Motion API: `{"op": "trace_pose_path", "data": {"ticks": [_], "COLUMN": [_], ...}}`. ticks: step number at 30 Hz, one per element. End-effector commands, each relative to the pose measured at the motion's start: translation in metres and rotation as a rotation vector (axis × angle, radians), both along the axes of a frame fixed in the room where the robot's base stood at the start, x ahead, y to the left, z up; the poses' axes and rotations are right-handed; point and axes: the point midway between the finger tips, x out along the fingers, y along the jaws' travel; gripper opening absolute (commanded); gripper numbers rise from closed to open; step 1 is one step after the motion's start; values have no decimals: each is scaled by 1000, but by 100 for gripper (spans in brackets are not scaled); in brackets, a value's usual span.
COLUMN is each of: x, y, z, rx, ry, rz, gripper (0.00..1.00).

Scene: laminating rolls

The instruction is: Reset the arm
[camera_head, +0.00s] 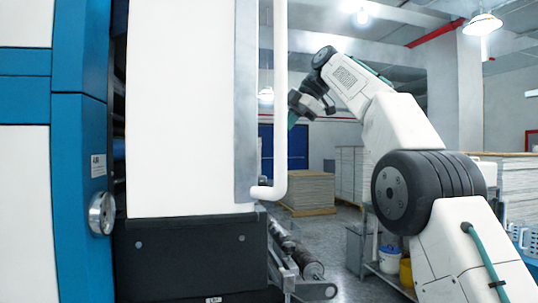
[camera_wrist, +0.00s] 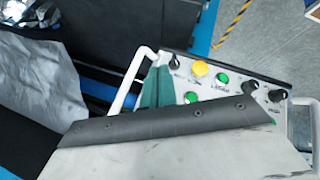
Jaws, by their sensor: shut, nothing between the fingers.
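My arm rises on the right of the head view and bends over to the left. My gripper (camera_head: 292,120) hangs at its end, in the air to the right of the white machine's pipe handle. Its teal fingers are together and hold nothing. In the wrist view the teal fingers of my gripper (camera_wrist: 157,88) show against a control panel (camera_wrist: 268,77) with a yellow button, green buttons and black knobs. I cannot tell whether they touch it. A dark strip along a pale surface hides part of the view below the fingers.
A large white and blue machine (camera_head: 185,110) fills the left, with a white pipe handle (camera_head: 280,100) on its edge. Rollers (camera_head: 295,250) lie low beside it. Stacked sheets (camera_head: 307,192) stand behind, and a shelf with buckets (camera_head: 389,259) is by my arm.

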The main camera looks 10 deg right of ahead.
Motion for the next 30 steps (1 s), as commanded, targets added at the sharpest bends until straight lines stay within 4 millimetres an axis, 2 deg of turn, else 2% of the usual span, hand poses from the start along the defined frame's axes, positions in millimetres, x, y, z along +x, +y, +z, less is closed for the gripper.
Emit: {"op": "trace_pose_path", "data": {"ticks": [5,10,15,20,23,26,30], "x": [0,8,31,26,11,-16,-76], "y": [-1,-2,-10,-20,-28,-36,-51], "z": [0,-2,-50,-85,-107,-131,-170], "rx": [4,36,57,56,48,34,6], "ry": [11,70,263,418,511,600,699], "rz": [-16,-148,-406,-647,-811,-999,-1265], "gripper": [0,0,0,0,0,0,0]}}
